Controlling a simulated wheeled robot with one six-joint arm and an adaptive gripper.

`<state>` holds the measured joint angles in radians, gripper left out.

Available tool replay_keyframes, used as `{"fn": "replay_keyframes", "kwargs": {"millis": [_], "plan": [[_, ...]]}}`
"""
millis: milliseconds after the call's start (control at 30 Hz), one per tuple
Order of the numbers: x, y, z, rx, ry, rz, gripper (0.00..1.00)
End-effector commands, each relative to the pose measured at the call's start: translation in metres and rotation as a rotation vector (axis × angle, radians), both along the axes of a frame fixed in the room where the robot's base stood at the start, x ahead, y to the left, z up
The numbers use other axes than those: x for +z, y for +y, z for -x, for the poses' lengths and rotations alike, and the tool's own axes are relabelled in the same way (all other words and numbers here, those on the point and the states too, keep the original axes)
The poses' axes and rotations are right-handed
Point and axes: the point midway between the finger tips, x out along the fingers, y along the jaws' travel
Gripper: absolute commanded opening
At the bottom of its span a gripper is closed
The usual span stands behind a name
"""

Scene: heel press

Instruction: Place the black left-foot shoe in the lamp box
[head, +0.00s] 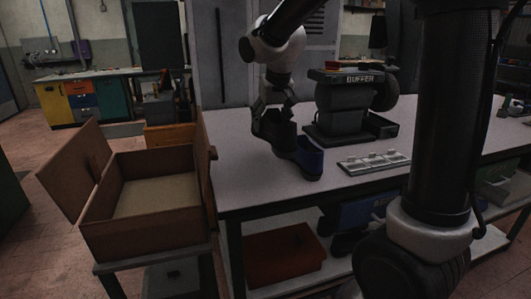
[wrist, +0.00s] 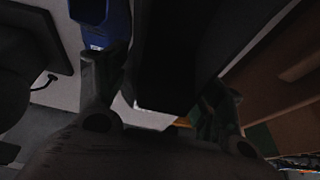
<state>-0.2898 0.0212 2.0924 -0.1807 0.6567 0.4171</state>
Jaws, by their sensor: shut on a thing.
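A black shoe (head: 277,132) is held in my gripper (head: 272,108) over the left part of the workbench; it also shows dark between the two fingers in the wrist view (wrist: 175,55). I cannot tell which foot it is for, nor whether its sole touches the bench. A blue shoe (head: 308,160) stands on the bench close to its right; part of it shows in the wrist view (wrist: 97,18). A brown open box (head: 140,232), the likely lamp box, stands left of the bench with its lid (head: 75,170) swung out to the left. Its visible floor looks bare.
The box stands on a low stand (head: 155,256) beside the bench (head: 245,180). A machine marked BUFFER (head: 345,100) stands behind the shoes. A pale tray (head: 375,162) lies to their right. A red-brown bin (head: 284,256) sits on the lower shelf.

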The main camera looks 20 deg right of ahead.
Motion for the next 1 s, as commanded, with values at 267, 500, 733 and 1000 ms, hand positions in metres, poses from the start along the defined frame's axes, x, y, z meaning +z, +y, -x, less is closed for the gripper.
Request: {"fn": "replay_keyframes", "kwargs": {"millis": [267,500,733,1000], "plan": [[-0.050,-0.002,0.004,0.001,0.005,0.002,0.32],[-0.077,-0.002,0.004,0.001,0.005,0.002,0.32],[-0.101,-0.002,0.004,0.001,0.001,0.000,0.32],[-0.102,-0.002,0.004,0.001,0.001,0.000,0.32]]}}
